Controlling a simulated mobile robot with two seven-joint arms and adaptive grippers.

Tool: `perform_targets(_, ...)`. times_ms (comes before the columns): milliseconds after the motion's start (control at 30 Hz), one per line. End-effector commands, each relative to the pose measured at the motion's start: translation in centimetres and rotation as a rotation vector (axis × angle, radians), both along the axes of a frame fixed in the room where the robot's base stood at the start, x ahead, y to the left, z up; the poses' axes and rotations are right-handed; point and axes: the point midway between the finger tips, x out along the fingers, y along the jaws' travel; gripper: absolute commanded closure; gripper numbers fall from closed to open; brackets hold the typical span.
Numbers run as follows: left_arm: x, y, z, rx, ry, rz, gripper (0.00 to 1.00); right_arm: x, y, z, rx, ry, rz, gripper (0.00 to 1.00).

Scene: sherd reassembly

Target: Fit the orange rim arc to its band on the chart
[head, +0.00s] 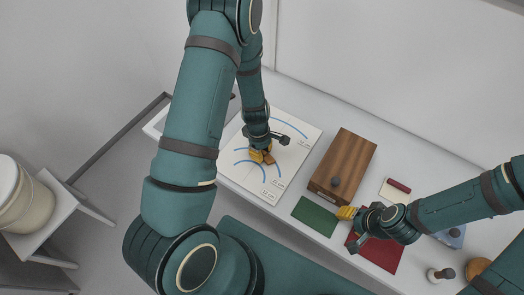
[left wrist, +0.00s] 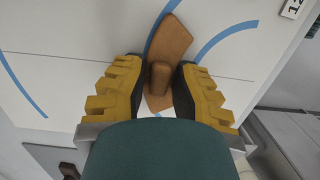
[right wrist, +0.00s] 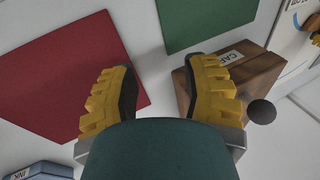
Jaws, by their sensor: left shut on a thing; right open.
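The orange-brown rim arc (left wrist: 172,38) has a raised grip block in its middle. My left gripper (left wrist: 158,82) is shut on this block, with a finger at each side. The arc is over the white chart (head: 289,124), which carries several blue curved bands. In the left wrist view, a blue band (left wrist: 152,38) shows along the arc's left edge and the arc covers part of it. I cannot tell whether the arc touches the chart. In the head view my left gripper (head: 262,155) mostly hides the arc. My right gripper (head: 346,213) is open and empty.
A wooden cabinet (head: 346,158) with a dark knob stands right of the chart. A green mat (head: 313,216) and a red mat (head: 385,255) lie near the front edge. A dark red roll (head: 399,186) lies on a pale card. A stamp-like object (head: 440,274) stands at the right.

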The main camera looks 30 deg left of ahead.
Motion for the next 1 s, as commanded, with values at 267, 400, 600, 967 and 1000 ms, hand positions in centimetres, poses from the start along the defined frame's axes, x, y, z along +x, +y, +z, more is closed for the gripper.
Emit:
perform_targets(267, 0.02, 0.0, -0.09, 0.0, 0.0, -0.001, 1.0, -0.01, 0.0, 0.0, 0.0, 0.0, 0.0, 0.53)
perform_targets(400, 0.01, 0.0, -0.08, 0.0, 0.0, -0.001, 0.47, 0.0, 0.0, 0.0, 0.0, 0.0, 0.0, 0.53)
perform_targets(600, 0.01, 0.0, -0.08, 0.0, 0.0, 0.0, 0.47, -0.01, 0.0, 0.0, 0.0, 0.0, 0.0, 0.53)
perform_targets(967, 0.01, 0.0, -0.09, 0.0, 0.0, 0.0, 0.13, 0.0, 0.0, 0.0, 0.0, 0.0, 0.0, 0.53)
perform_targets(1000, 0.0, 0.0, -0.08, 0.0, 0.0, 0.0, 0.13, 0.04, -0.01, 0.01, 0.0, -0.001, 0.0, 0.53)
